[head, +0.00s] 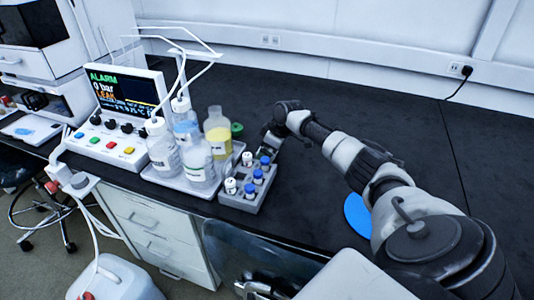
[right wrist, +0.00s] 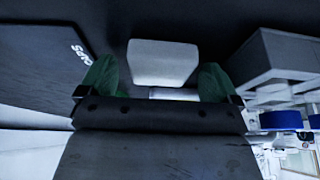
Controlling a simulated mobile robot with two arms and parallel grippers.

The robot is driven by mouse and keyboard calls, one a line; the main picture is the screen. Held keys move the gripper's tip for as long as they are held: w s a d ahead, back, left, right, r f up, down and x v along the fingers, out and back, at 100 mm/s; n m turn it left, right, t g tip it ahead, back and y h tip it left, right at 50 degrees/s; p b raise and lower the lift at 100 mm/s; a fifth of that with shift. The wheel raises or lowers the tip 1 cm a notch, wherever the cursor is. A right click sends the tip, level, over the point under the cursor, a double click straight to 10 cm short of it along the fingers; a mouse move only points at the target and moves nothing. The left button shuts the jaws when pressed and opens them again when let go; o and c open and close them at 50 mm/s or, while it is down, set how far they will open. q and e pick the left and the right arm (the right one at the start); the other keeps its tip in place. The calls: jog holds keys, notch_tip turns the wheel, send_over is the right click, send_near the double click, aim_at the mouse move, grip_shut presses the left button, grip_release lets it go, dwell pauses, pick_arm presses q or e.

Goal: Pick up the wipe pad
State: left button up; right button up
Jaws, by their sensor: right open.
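In the right wrist view a pale grey-white pad with rounded corners, which I take for the wipe pad (right wrist: 163,62), lies on the dark bench top. My right gripper (right wrist: 158,80) is open, its two green fingers on either side of the pad's near end. I see no grip on it, and contact is unclear. In the head view my right gripper (head: 270,137) is low over the bench, just behind the vial rack (head: 240,203). I cannot make out the pad there. I cannot make out my left gripper.
The rack with blue- and white-capped vials is close to my right gripper. Left of it a tray (head: 178,182) holds several bottles, one with yellow liquid (head: 217,138). A control box with an alarm screen (head: 125,90) stands behind. A blue disc (head: 357,213) lies right. The bench's right side is mostly clear.

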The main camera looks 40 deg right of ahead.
jog(key=c, duration=1)
jog(key=shift+r, duration=0.1)
notch_tip(320, 180, up, 10)
jog(key=shift+f, duration=0.1)
